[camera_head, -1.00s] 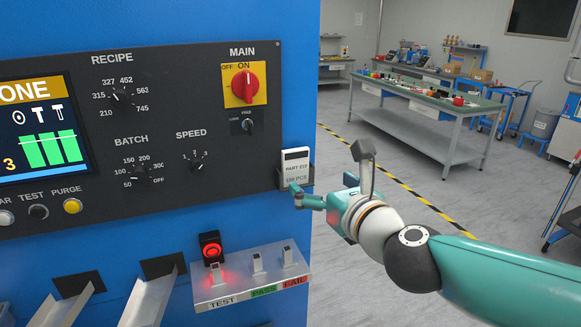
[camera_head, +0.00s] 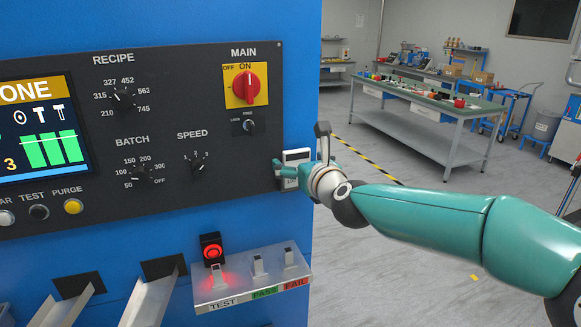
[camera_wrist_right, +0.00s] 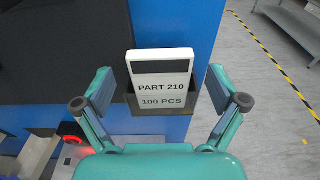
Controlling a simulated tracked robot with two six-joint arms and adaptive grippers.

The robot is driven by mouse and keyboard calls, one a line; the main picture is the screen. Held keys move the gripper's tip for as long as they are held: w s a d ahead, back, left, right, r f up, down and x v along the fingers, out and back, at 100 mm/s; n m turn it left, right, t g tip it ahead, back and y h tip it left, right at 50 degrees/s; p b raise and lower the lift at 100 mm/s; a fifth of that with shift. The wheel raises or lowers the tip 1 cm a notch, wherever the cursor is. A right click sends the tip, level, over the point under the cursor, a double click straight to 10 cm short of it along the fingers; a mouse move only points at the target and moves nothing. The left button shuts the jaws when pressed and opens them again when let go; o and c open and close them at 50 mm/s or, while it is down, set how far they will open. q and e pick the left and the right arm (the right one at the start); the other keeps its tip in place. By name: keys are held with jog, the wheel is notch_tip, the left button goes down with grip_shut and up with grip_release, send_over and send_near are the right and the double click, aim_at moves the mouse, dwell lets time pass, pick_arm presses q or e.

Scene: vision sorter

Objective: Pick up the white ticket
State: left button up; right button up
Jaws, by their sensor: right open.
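The white ticket (camera_head: 297,156) stands upright in a dark holder (camera_wrist_right: 133,110) at the right edge of the black control panel. In the right wrist view the ticket (camera_wrist_right: 163,72) has a dark band near its top and reads "PART 210" and "100 PCS". Its lower end is hidden in the holder. My right gripper (camera_head: 285,174) is in front of the ticket and covers much of it in the head view. In the right wrist view the fingers of my right gripper (camera_wrist_right: 160,82) are open, one on each side of the ticket, with gaps. My left gripper is out of view.
The blue machine's panel (camera_head: 150,215) carries knobs and a red main switch (camera_head: 246,85). A lever shelf (camera_head: 250,285) with a lit red button (camera_head: 212,249) sits below. A workbench (camera_head: 425,103) stands farther back, with open floor between.

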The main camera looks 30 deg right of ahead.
jog(key=shift+w+d+f, duration=0.1)
jog(key=shift+w, duration=0.55)
jog(key=shift+s, duration=0.15)
jog(key=c, duration=1)
jog(key=shift+c, duration=0.2)
jog(key=shift+r, duration=0.2)
